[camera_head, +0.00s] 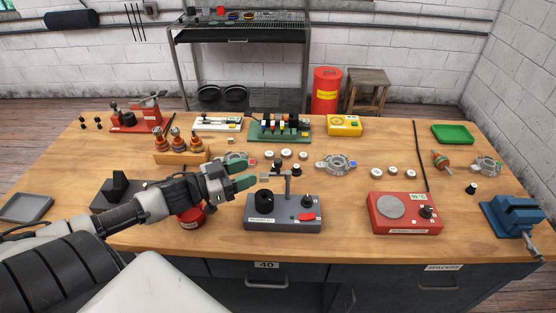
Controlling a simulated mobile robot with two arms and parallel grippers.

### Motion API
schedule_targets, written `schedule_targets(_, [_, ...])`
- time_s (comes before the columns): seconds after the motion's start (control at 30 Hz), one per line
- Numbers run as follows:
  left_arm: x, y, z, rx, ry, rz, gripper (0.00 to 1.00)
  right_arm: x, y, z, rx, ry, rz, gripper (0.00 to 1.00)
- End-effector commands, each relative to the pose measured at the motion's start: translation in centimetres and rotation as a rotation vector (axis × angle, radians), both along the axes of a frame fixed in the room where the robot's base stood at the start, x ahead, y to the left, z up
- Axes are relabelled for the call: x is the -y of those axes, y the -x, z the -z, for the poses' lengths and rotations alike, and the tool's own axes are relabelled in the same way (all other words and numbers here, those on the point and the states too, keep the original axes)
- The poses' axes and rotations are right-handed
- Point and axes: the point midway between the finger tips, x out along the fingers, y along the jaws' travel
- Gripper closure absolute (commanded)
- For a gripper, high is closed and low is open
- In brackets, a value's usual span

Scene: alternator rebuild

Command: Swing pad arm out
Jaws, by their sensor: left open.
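A grey bench unit (284,213) stands near the front middle of the table, with a black round socket, a black knob and a red switch on top. A thin grey post rises from it and carries a short horizontal pad arm (282,174) that points left over the unit. My left gripper (243,174) reaches in from the left, above and left of the unit. Its green-tipped fingers are open and empty, with a visible gap to the pad arm. The pad arm's far end is small and hard to make out. My right gripper is out of view.
A red can (190,218) stands under my left wrist. A red hot plate (404,213) is to the right, and a blue vise (513,216) at the right edge. A wooden holder (181,157) with rotors and several metal parts lie behind.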

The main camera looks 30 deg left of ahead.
Motion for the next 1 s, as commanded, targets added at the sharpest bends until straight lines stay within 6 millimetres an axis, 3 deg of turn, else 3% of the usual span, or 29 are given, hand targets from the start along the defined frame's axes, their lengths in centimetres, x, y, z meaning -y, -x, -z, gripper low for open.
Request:
schedule_targets(0.6, [4.0, -7.0, -0.2, 0.002, 0.001, -0.003, 0.52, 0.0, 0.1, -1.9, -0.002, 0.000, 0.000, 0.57])
schedule_targets(1.0, [4.7, -8.1, 0.0, -0.001, 0.000, -0.002, 0.52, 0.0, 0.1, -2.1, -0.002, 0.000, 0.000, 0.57])
